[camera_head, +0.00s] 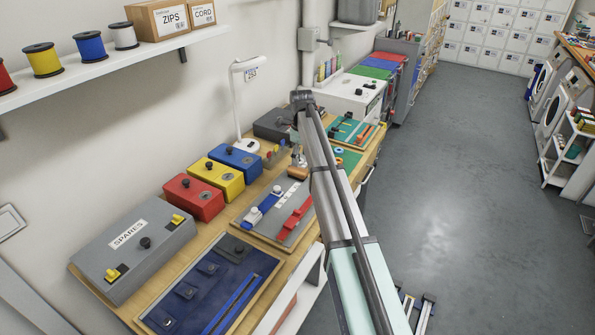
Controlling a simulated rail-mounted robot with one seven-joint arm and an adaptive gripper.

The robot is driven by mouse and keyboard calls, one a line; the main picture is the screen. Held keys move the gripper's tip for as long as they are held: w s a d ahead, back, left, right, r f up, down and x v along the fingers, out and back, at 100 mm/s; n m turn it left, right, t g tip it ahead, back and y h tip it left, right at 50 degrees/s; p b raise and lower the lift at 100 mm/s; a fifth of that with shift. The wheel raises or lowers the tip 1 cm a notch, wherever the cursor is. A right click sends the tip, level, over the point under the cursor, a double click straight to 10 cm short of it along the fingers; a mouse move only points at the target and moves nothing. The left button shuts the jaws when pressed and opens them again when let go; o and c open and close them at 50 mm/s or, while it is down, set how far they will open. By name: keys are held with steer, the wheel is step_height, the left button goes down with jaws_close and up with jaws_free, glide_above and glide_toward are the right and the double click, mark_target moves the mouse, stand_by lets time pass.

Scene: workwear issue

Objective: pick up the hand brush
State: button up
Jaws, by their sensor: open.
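My gripper (298,158) is small in the view, pointing down over the far end of a grey tray (254,229) on the wooden workbench. Its jaws are open. A small brown, wood-coloured thing (298,173) lies right under the fingertips and may be the hand brush. It is too small to be sure, and I cannot tell whether the fingers touch it. My arm hides the area just right of it.
The tray also holds blue and red tools (297,218). Red (194,197), yellow (216,178) and blue (236,160) boxes stand to its left. A white lamp (237,105) rises behind. A grey spares box (134,247) and a dark blue mat (207,287) lie nearer.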

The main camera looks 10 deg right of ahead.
mark_target(300, 170)
steer(key=shift+w+a+f+p, duration=0.15)
steer(key=shift+f+p, duration=0.6)
steer(key=shift+f, duration=1.1)
steer(key=shift+w+f+p, duration=0.1)
steer(key=shift+f+p, duration=0.6)
steer(key=shift+f, duration=1.15)
steer(key=c, duration=1.3)
